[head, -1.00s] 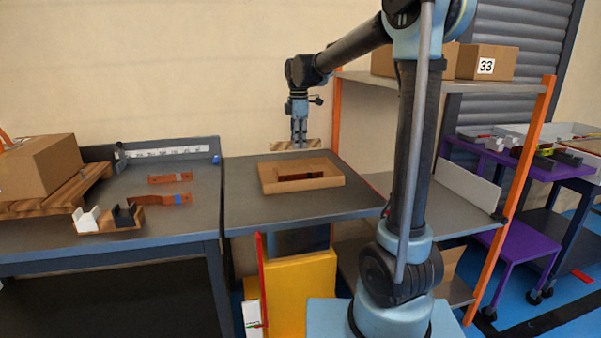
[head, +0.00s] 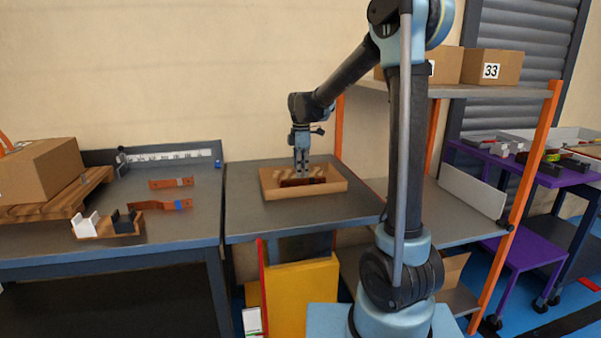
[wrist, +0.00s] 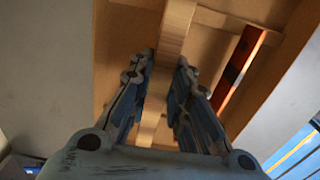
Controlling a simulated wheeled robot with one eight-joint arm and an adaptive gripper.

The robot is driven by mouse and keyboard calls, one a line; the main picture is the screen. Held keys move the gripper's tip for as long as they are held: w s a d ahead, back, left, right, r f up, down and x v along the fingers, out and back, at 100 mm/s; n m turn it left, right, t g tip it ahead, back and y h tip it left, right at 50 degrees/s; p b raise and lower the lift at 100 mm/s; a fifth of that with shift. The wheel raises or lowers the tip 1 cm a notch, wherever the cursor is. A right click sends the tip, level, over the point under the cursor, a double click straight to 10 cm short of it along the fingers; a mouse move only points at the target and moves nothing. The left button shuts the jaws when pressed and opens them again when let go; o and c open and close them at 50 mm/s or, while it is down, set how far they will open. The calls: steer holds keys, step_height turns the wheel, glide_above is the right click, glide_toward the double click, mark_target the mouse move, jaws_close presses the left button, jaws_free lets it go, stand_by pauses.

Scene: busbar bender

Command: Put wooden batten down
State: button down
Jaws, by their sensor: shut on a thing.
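The wooden batten (head: 283,174) is a pale striped strip, gripped at its middle by my gripper (head: 302,170). In the head view it lies low inside the shallow wooden tray (head: 337,187), behind a dark red-brown bar (head: 310,182). In the wrist view the batten (wrist: 176,28) runs between the two fingers of my gripper (wrist: 167,62), above the tray floor. The red-brown bar (wrist: 238,68) lies beside it, to the right, apart from it. Whether the batten touches the tray floor I cannot tell.
The tray stands on a grey table (head: 260,212). On the left bench are copper bars (head: 171,183), a wooden holder (head: 108,228) and a cardboard box (head: 45,170). An orange-posted shelf (head: 450,215) stands right of the table. The tabletop around the tray is clear.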

steer(key=shift+f, duration=0.2)
steer(key=c, duration=1.5)
jaws_free()
step_height(320, 180, up, 12)
steer(key=shift+r, duration=0.1)
steer(key=shift+s, duration=0.1)
